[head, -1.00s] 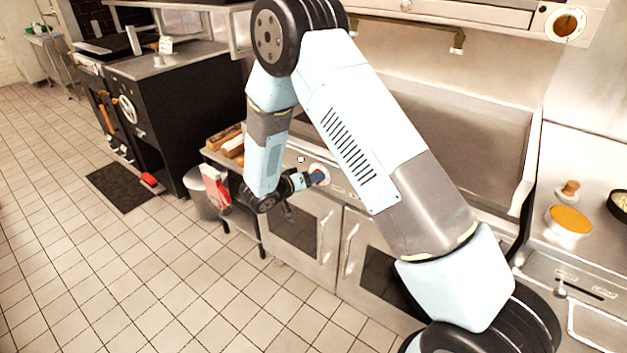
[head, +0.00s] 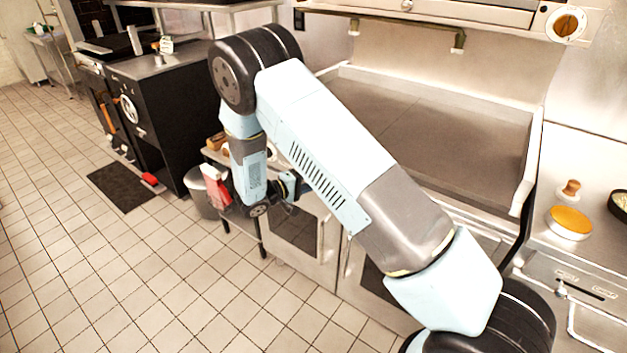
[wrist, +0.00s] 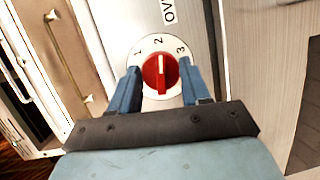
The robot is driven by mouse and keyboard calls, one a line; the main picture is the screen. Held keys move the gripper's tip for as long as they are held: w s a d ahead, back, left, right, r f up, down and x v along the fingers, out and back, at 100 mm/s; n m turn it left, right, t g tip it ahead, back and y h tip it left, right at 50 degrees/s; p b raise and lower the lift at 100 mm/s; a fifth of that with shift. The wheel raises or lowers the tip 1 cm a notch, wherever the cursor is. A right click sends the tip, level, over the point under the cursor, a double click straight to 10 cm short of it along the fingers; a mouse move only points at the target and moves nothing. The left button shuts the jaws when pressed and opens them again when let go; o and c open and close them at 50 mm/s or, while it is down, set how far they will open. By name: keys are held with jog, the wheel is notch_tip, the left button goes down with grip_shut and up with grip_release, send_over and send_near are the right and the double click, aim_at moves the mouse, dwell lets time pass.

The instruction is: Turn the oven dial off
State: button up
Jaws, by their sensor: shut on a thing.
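The oven dial (wrist: 160,74) is a red knob on a round white plate marked 1, 2 and 3. In the wrist view its pale pointer line points up toward the 2. Part of the label beginning "OV" (wrist: 169,10) shows above it. My gripper (wrist: 160,82) has its two blue fingers on either side of the knob, shut on it. In the head view my gripper (head: 290,186) is at the oven front, left of my arm, and the dial is hidden there.
A steel range with a wide flat top (head: 440,125) stands behind my arm, with oven doors (head: 295,225) below. A red-and-white item (head: 218,188) hangs close left of my wrist. A grey bin (head: 197,185) stands beside it. The tiled floor (head: 130,270) in front is clear.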

jog(key=n, duration=0.1)
jog(key=n+h, duration=0.1)
jog(key=n, duration=0.3)
jog(key=shift+s+a+f+t+h, duration=0.1)
jog(key=shift+a+f+t+h, duration=0.05)
jog(key=shift+f+t+h, duration=0.2)
jog(key=n, duration=0.1)
jog(key=n+t, duration=0.1)
jog(key=n, duration=0.3)
jog(key=shift+f+t+h, duration=0.25)
jog(key=shift+t, duration=0.1)
jog(key=n+t, duration=0.1)
jog(key=n, duration=0.3)
jog(key=n+t+y, duration=0.1)
jog(key=n+t, duration=0.1)
jog(key=n, duration=0.3)
jog(key=d+n+t+y, duration=0.1)
jog(key=n, duration=0.3)
jog(key=shift+s+n+t, duration=0.1)
jog(key=shift+n+t, duration=0.3)
jog(key=o, duration=1)
jog(key=shift+a, duration=0.1)
jog(key=shift+o, duration=0.2)
jog(key=shift+a, duration=0.1)
